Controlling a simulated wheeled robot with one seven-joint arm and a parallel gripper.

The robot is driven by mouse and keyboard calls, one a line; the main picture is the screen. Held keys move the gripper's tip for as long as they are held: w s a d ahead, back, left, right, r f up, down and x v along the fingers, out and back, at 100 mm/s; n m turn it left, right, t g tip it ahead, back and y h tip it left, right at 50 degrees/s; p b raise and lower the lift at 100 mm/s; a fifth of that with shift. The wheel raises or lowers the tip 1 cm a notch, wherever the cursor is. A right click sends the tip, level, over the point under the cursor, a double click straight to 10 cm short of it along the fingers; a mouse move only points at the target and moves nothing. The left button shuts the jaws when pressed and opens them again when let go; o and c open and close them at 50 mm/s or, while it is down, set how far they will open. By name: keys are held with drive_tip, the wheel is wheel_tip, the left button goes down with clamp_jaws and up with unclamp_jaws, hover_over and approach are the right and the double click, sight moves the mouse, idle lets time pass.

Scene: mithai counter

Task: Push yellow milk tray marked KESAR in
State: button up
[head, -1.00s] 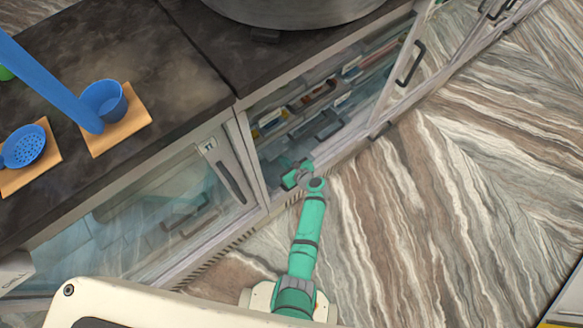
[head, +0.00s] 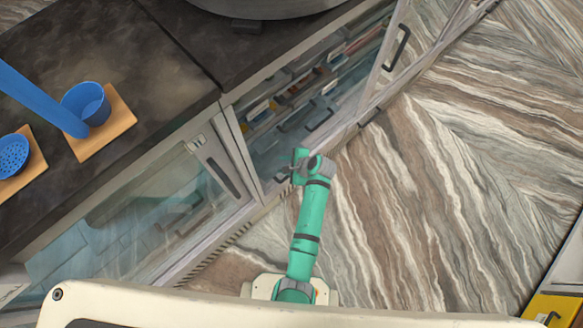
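An open bay of the counter cabinet (head: 232,122) shows several small trays and coloured packets inside, small and partly in shadow. A yellow patch (head: 262,113) shows near the left of this row; I cannot read any KESAR mark, so I cannot tell which tray is the task's. My gripper (head: 284,175) is low at the bay's front, by the lower left of the opening. It is small, and my own arm partly covers it. I cannot see its fingers well or anything held in it.
A glass door with a dark handle (head: 398,47) stands at the bay's right. A closed glass door (head: 130,222) is at the left. A yellow object (head: 556,307) shows at the lower right edge. The striped floor (head: 440,210) is clear.

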drive_tip(key=shift+d+r+n+g+h, duration=0.5)
drive_tip(key=shift+d+n+g+h, duration=0.8)
drive_tip(key=shift+d+n+h, duration=2)
drive_tip(key=shift+n+y, duration=0.7)
drive_tip(key=shift+y, duration=0.1)
drive_tip(key=a+f, duration=0.1)
drive_tip(key=f, duration=0.2)
drive_tip(key=a+f, duration=0.1)
drive_tip(key=f, duration=0.2)
drive_tip(key=w+a+f, duration=0.1)
drive_tip(key=f, duration=0.2)
drive_tip(key=shift+f, duration=0.25)
clamp_jaws()
